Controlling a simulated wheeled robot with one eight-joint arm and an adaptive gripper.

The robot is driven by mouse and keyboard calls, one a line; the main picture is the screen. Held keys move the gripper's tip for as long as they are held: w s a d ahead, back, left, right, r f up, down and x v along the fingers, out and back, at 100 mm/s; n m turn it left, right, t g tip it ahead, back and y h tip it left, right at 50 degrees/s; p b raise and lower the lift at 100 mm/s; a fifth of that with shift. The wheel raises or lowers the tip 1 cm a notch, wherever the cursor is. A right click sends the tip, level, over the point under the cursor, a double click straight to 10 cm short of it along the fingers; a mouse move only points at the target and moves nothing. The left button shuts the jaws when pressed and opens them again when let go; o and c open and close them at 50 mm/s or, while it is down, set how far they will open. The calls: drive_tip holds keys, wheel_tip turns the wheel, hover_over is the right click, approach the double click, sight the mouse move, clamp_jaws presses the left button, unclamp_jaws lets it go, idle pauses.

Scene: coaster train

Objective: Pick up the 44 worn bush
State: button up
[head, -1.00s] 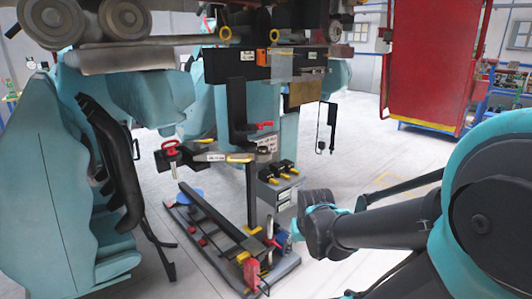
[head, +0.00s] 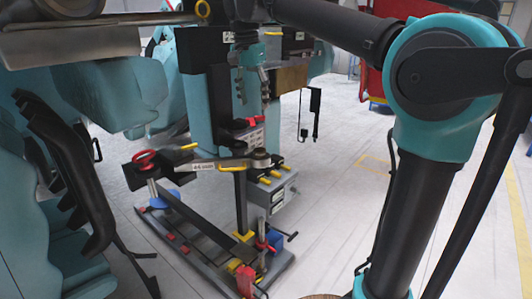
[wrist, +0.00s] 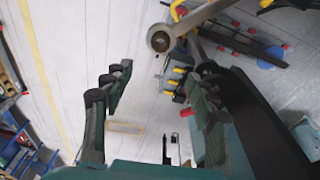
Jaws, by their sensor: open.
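A bar with a yellow part and a label that seems to read "44 WORN" (head: 203,167) lies level at mid-height in the head view. A round grey metal piece, which looks like the bush (head: 260,158), is at its right end. It also shows in the wrist view as a ring-shaped end (wrist: 160,39) at the top centre. My gripper (head: 253,93) is open and empty, pointing down above the round piece and apart from it. In the wrist view, the two dark fingers (wrist: 162,85) are spread wide, with floor between them.
A dark upright post (head: 240,200) stands beside the bar. Below are a grey box with yellow handles (head: 272,187) and a floor rack (head: 210,235) with red and yellow parts. A red-handled tool (head: 146,160) is at left. Open floor lies right of the box.

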sight(260, 156)
wheel_tip(260, 156, down, 17)
drive_tip(key=w+d, duration=0.1)
drive_tip(key=w, duration=0.1)
drive_tip(key=shift+d, duration=0.15)
drive_tip(key=shift+w, duration=0.1)
drive_tip(key=c, duration=1.3)
